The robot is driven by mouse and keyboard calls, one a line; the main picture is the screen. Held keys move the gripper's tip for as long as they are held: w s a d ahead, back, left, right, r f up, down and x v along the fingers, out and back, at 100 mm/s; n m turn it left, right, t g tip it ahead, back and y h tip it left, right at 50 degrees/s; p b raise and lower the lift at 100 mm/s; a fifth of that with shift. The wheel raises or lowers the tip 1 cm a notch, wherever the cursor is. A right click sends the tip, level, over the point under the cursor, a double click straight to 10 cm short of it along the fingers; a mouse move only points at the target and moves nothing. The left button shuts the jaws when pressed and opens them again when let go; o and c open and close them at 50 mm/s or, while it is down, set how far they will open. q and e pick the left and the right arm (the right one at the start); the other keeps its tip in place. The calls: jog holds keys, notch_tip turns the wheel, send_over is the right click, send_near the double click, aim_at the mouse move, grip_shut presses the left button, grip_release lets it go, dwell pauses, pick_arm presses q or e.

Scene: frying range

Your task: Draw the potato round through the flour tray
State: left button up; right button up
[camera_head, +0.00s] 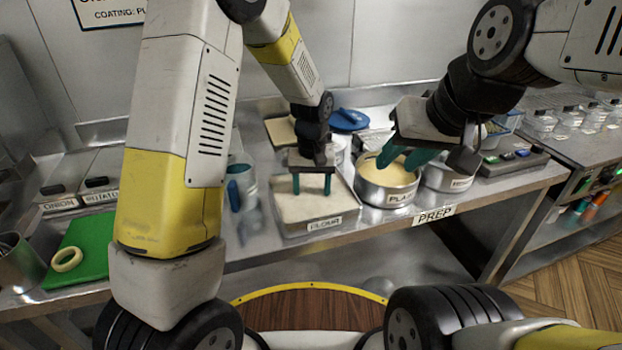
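The flour tray (324,231), labelled FLOUR, stands on the steel counter and is filled with pale flour. My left gripper (312,186) points down over the tray, its teal fingertips at or just above the flour. My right gripper (405,158) hangs tilted over the round pan (388,190) of yellowish contents to the right of the tray. Its fingers are apart with nothing seen between them.
A pale ring-shaped slice (66,259) lies on the green board (85,243) at the left. A clear container with a blue item (234,195) stands left of the tray. Another round pan (447,176) stands to the right. Labelled bins (98,190) sit at the back left.

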aim_at(312, 198)
pick_arm(q)
jog(key=shift+r, duration=4)
notch_tip(312, 198, up, 3)
